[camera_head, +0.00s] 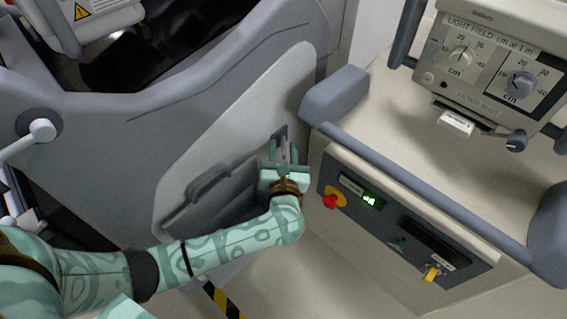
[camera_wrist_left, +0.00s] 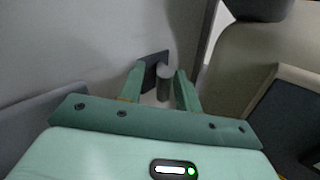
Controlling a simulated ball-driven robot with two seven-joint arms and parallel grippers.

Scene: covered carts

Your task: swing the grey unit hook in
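The grey unit hook (camera_head: 281,133) is a dark plate with a short grey peg on the light side panel of the large grey unit (camera_head: 240,100). In the left wrist view the peg of the hook (camera_wrist_left: 164,83) points toward my left gripper (camera_wrist_left: 161,76). The gripper's two green fingers stand on either side of the peg, with a narrow gap visible, so it looks open around it. In the head view my left gripper (camera_head: 283,152) reaches up to the hook and partly hides it. My right gripper is not in view.
A beige console (camera_head: 400,120) with a grey rail (camera_head: 420,185) stands close to the right of my left gripper. Its front has a red button (camera_head: 331,202) and a yellow key switch (camera_head: 431,272). A recessed handle (camera_head: 209,184) sits left of the gripper.

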